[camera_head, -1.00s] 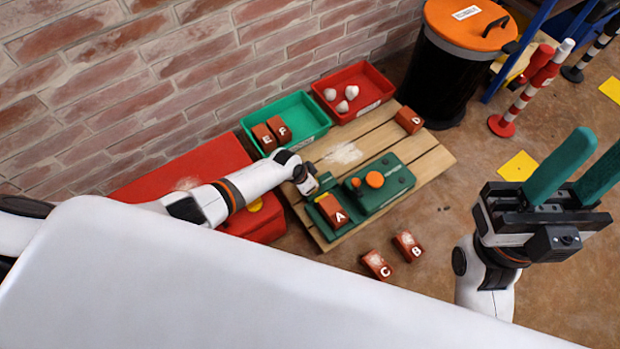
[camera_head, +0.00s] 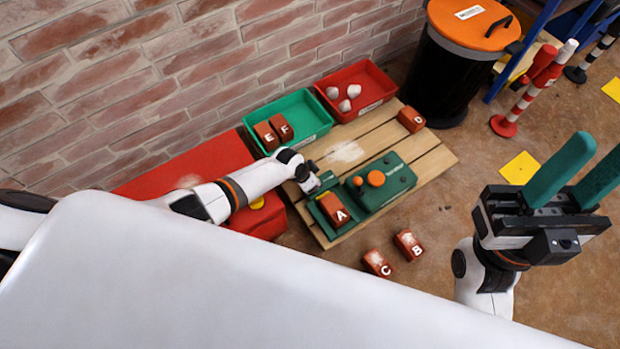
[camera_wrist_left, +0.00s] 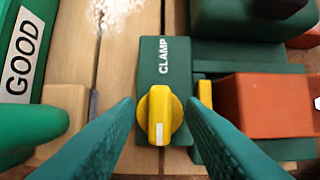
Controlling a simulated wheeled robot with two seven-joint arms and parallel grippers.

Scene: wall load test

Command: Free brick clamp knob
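The yellow clamp knob (camera_wrist_left: 158,115) sits on a green block labelled CLAMP in the left wrist view. Its white mark points toward the bottom of the picture. My left gripper (camera_wrist_left: 160,103) is open, with one green finger on each side of the knob; small gaps show, and contact is not clear. Right of the knob, a yellow jaw (camera_wrist_left: 205,92) stands beside brick A (camera_wrist_left: 270,105). In the head view, brick A (camera_head: 335,209) lies on the green fixture (camera_head: 384,180). My left wrist hides the knob there. My right gripper (camera_head: 565,178) is open and empty, well off to the right.
Bricks B (camera_head: 408,244) and C (camera_head: 377,263) lie on the floor in front of the wooden pallet (camera_head: 432,158). Brick D (camera_head: 411,119) is at its far corner. A green bin (camera_head: 305,115) holds E and F; a red bin (camera_head: 372,85) holds white lumps.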

